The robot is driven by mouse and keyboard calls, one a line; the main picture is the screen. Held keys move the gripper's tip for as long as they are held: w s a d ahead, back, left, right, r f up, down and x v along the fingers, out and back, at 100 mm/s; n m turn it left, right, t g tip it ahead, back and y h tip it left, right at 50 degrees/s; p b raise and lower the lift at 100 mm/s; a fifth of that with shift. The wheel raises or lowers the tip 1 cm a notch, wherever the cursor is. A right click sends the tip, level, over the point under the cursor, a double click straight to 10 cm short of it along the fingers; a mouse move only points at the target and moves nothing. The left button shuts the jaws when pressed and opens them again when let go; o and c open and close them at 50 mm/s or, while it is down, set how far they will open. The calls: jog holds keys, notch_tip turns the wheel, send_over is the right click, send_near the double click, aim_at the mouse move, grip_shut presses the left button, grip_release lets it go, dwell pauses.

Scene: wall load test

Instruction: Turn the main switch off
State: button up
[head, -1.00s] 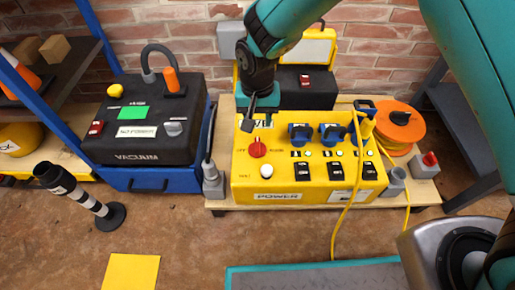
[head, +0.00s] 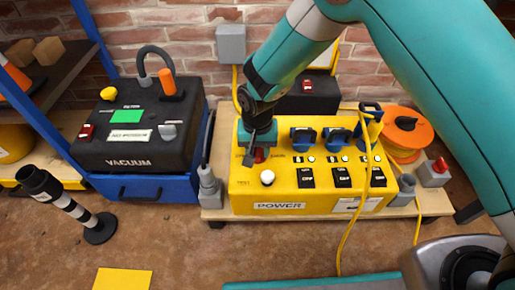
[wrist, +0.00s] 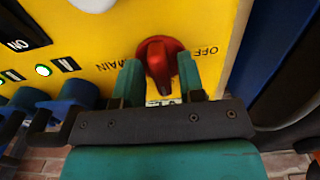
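The main switch is a red rotary knob (head: 260,156) at the upper left of the yellow power box (head: 215,190). In the wrist view the knob (wrist: 157,58) shows upside down, with MAIN on one side and OFF on the other. Its dark pointer mark faces my gripper's palm, not the OFF word. A label there is mostly covered. My gripper (wrist: 160,80) has its two teal fingers astride the knob, one on each side. They look open, with slim gaps; contact is not clear. In the head view my gripper (head: 259,149) covers part of the knob.
A white button (head: 267,178), blue plugs (head: 303,137) and black switches (head: 306,178) sit close to the knob. A yellow cable (head: 351,222) hangs over the box front. A black vacuum unit (head: 135,140) stands at left, an orange reel (head: 405,130) at right.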

grip_shut()
jog(key=shift+r+p, duration=0.1)
jog(key=shift+p, duration=0.3)
jog(key=shift+r+n+p, duration=0.15)
jog(key=shift+n+p, duration=0.85)
jog(key=shift+p, duration=0.15)
jog(key=n+p, duration=0.4)
jog(key=shift+d, duration=0.15)
jog(key=n+p, duration=0.4)
jog(key=n, duration=0.1)
jog(key=shift+w+d+n, duration=0.1)
jog(key=shift+n, duration=0.3)
jog(key=n, duration=0.2)
jog(key=n+p, duration=0.1)
jog(key=n, duration=0.1)
jog(key=n+p, duration=0.1)
jog(key=n, duration=0.1)
jog(key=shift+w+f, duration=0.1)
jog(key=shift+f, duration=0.15)
